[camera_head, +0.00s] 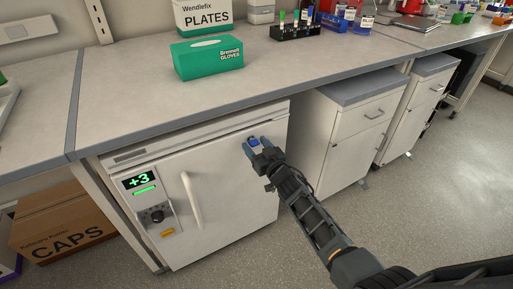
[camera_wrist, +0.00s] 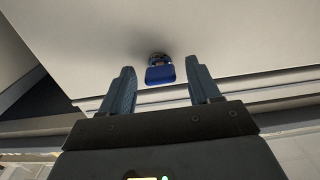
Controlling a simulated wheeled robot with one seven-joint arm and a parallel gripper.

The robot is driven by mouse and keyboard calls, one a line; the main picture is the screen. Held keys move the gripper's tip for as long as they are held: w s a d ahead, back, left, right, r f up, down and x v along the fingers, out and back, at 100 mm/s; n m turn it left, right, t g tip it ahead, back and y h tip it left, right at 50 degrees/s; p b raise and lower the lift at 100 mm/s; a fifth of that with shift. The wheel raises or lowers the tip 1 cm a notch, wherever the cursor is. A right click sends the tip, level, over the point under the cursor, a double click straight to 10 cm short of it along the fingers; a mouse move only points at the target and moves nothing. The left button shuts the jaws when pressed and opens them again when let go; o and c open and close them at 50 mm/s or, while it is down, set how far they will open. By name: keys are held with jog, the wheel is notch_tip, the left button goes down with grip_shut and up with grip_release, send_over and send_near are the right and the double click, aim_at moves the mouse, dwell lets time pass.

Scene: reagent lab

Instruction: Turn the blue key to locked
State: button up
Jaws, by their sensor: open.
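The blue key (camera_head: 253,141) sits near the top right corner of the white door of the under-bench fridge (camera_head: 232,190). In the wrist view the blue key (camera_wrist: 160,75) has a broad flat bow and stands out from a round dark lock at its base. My gripper (camera_head: 256,147) is open in front of the key. In the wrist view my gripper (camera_wrist: 164,85) has one finger on each side of the key, with gaps between key and fingers. I cannot read any lock marking, so the key's locked or unlocked state is not clear.
The fridge has a white vertical handle (camera_head: 192,199) and a green display (camera_head: 138,182) reading +3. The bench top (camera_head: 150,105) overhangs above it. A white drawer cabinet (camera_head: 335,135) stands to the right. A CAPS carton (camera_head: 62,222) is at left. The floor in front is clear.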

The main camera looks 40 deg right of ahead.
jog(key=c, duration=1)
jog(key=shift+c, duration=0.2)
jog(key=shift+n, duration=0.4)
jog(key=shift+n+b, duration=1.9)
jog(key=shift+n, duration=6.6)
